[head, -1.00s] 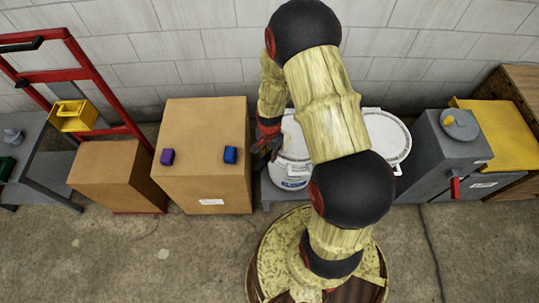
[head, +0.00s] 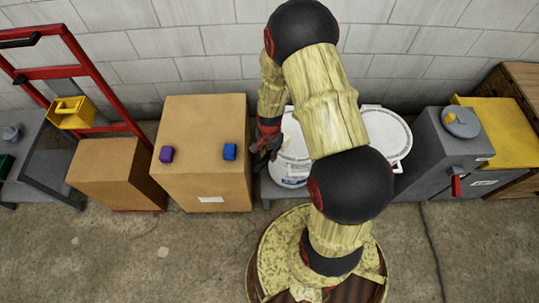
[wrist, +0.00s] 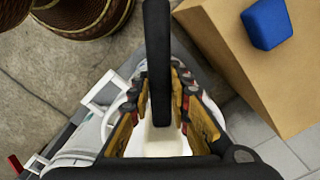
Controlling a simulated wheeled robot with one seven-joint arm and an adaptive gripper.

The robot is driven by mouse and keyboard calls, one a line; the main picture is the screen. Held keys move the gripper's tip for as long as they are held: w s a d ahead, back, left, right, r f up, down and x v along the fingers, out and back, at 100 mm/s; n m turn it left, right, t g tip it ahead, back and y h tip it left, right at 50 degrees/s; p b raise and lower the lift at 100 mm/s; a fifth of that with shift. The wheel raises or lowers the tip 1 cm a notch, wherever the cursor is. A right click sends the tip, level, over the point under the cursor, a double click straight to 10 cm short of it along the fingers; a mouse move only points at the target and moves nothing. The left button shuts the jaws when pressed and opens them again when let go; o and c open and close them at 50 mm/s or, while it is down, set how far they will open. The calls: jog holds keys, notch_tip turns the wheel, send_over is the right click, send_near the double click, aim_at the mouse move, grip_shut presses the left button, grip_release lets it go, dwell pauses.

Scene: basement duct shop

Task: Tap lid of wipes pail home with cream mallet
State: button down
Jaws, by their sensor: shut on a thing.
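My gripper (head: 268,137) is beside the left white pail (head: 288,171), at its upper left in the head view. In the wrist view my gripper (wrist: 160,95) has its fingers closed around a cream piece, the cream mallet (wrist: 163,140). A dark bar runs down the middle of that view and covers part of it.
A large cardboard box (head: 200,125) stands left of the pails, with a purple block (head: 167,154) and a blue block (head: 230,152) on top. A smaller carton (head: 110,170) and a red hand truck (head: 85,65) are further left. The block wall is behind.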

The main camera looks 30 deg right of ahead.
jog(key=shift+r+p, duration=0.3)
jog(key=shift+r, duration=0.5)
jog(key=shift+r, duration=0.1)
jog(key=shift+r+p, duration=1.55)
jog(key=shift+r, duration=0.45)
jog(key=shift+f, duration=0.1)
